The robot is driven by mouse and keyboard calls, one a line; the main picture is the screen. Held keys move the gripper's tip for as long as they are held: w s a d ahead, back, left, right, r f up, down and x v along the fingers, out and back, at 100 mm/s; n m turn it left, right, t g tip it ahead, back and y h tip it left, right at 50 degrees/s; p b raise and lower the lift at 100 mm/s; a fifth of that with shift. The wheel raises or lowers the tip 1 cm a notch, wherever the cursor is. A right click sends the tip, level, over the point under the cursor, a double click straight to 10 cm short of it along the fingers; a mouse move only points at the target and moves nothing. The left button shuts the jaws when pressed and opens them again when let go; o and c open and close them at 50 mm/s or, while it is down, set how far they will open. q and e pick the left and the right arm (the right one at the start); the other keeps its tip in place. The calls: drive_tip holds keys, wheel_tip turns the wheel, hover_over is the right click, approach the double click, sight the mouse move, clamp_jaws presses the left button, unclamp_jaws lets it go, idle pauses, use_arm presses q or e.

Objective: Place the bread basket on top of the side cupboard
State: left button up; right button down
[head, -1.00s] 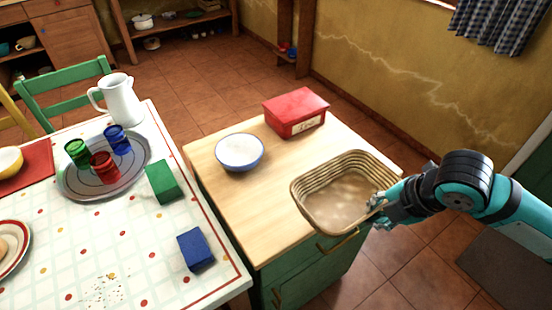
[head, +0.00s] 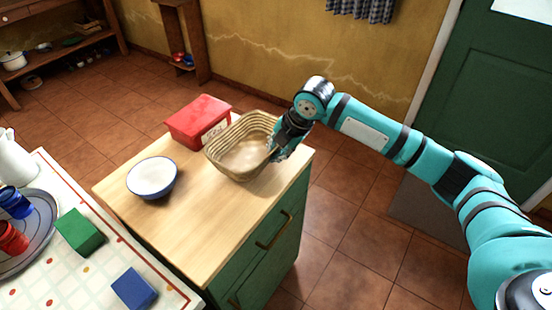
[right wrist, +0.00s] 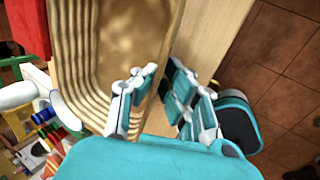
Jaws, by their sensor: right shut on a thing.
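The bread basket (head: 243,157) is a woven, tan, empty basket at the far right part of the side cupboard's wooden top (head: 200,228). The cupboard has green sides and drawers. My right gripper (head: 279,150) is shut on the basket's right rim. In the right wrist view the fingers (right wrist: 155,98) stand on both sides of the basket wall (right wrist: 92,75). The basket looks level, at or just over the top; I cannot tell whether its base touches. My left gripper is not in view.
A red box (head: 198,121) stands close behind the basket's left side. A white bowl with a blue rim (head: 153,177) is on the cupboard's left part. The dining table (head: 75,285) holds a green block (head: 80,232) and a blue block (head: 134,288). The cupboard's front middle is clear.

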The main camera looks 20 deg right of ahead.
wheel_tip(320, 180, down, 4)
drive_tip(key=shift+r, duration=0.25)
drive_tip(key=c, duration=1.5)
unclamp_jaws()
drive_tip(key=v, duration=1.2)
drive_tip(key=shift+d, duration=0.1)
